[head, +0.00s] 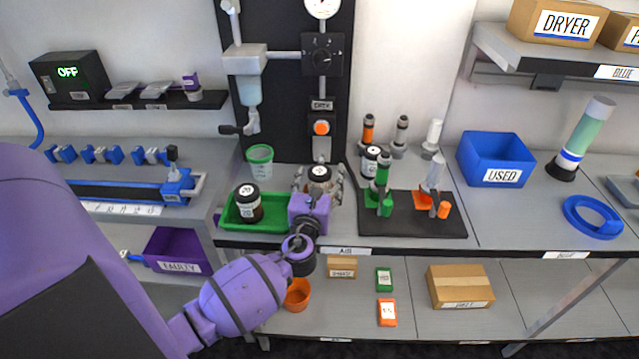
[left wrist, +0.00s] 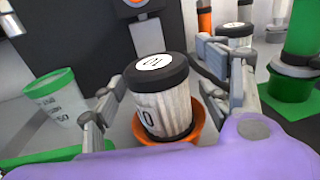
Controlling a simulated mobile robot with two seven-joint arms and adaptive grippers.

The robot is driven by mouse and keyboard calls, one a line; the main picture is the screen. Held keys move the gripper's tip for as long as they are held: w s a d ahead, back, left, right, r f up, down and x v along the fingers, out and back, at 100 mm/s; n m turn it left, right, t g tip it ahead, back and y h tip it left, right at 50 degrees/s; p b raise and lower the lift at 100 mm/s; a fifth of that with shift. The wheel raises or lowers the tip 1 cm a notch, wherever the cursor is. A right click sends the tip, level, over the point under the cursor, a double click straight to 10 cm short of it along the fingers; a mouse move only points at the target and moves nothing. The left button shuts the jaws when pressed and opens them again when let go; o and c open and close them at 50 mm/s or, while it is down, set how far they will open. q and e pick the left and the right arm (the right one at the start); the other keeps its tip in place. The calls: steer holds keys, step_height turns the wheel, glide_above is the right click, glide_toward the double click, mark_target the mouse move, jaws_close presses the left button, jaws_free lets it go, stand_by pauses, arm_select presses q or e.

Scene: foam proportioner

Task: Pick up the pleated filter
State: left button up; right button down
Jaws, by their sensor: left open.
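The pleated filter (left wrist: 165,105) has a white ribbed body and a black cap with a white numbered label. In the left wrist view it stands in an orange cup (left wrist: 200,130), tilted in the picture. In the head view it shows as a dark-capped jar (head: 320,174) below the orange button. My left gripper (head: 319,184) is open, with one finger on each side of the filter. In the left wrist view the fingers of my gripper (left wrist: 168,92) stand apart from it, though contact at the right is hard to judge. My right gripper is not in view.
A similar capped filter (head: 248,204) stands in a green tray (head: 270,226) at left. A green-rimmed cup (head: 260,160) is behind it. Another capped jar (head: 370,160) and a black mat (head: 400,222) with green and orange stands are at right. A blue USED bin (head: 497,158) stands farther right.

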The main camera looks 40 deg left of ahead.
arm_select(q)
steer(key=c, duration=1.3)
steer(key=shift+r, duration=0.1)
